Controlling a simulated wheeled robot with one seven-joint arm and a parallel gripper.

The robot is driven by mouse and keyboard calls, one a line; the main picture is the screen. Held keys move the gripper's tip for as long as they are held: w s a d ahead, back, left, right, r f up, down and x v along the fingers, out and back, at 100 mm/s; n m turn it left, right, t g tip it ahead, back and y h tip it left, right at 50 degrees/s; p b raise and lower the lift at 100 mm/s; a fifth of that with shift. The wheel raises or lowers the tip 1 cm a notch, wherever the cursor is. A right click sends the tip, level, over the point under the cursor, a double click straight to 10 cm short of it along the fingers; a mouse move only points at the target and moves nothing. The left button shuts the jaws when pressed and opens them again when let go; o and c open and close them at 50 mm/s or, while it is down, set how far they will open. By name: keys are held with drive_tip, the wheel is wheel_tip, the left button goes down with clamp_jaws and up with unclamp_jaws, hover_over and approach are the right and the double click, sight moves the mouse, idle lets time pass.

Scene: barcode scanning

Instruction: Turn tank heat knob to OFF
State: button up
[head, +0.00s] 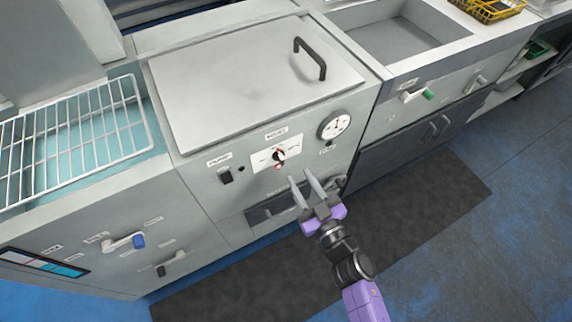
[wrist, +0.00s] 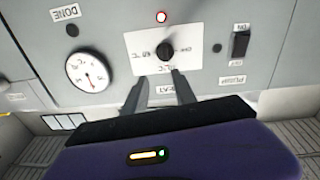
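The tank heat knob (head: 279,155) is a small black dial on a white label plate on the tank's front panel. It also shows in the wrist view (wrist: 166,50), where the picture is upside down. I cannot tell which mark the knob points at. A red light (wrist: 161,17) glows beside the plate. My gripper (head: 301,175) is open and empty, in front of the panel and to the lower right of the knob in the head view. In the wrist view its two fingers (wrist: 158,77) are apart, with their tips short of the knob.
A black rocker switch (head: 226,177) and a round gauge (head: 334,125) flank the knob plate. The tank's lid (head: 250,85) with a black handle (head: 310,60) is closed. A wire rack (head: 75,140) is at left, a sink (head: 400,40) at right. A dark mat (head: 430,200) covers floor.

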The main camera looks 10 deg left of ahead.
sight(283, 163)
drive_tip(key=shift+m+g, duration=0.3)
drive_tip(key=shift+m, duration=0.1)
drive_tip(key=w+a, duration=0.1)
drive_tip(key=w+a+f, duration=0.1)
drive_tip(key=w+a, duration=0.1)
drive_tip(key=w+a+f+b, duration=0.1)
drive_tip(key=w, duration=0.1)
drive_tip(key=shift+w+a, duration=0.2)
drive_tip(key=shift+a, duration=0.2)
clamp_jaws()
